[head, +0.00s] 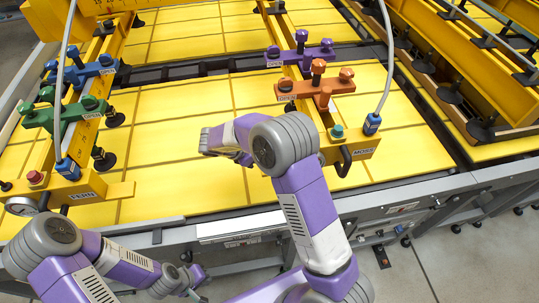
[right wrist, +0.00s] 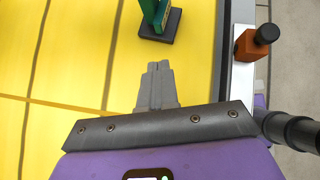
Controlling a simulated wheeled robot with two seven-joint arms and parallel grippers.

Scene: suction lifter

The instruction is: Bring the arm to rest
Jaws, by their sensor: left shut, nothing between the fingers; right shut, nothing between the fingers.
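My left arm comes in at the lower left of the head view. Its gripper (head: 197,286) is small there, shut and empty, in front of the grey frame edge. My right arm rises from the bottom middle, bends at a grey elbow joint and reaches left over the yellow panels; its gripper does not show clearly there. In the right wrist view my right gripper (right wrist: 157,72) is shut, with nothing between its fingers, over yellow panels. A green part on a dark foot (right wrist: 160,25) stands beyond the fingertips.
Yellow panels (head: 185,195) lie in a grey frame (head: 410,195). A left beam carries a blue valve (head: 80,70) and a green valve (head: 68,116). A right beam carries purple (head: 300,50) and orange valves (head: 316,85), close to my right arm. Cables hang to both beams.

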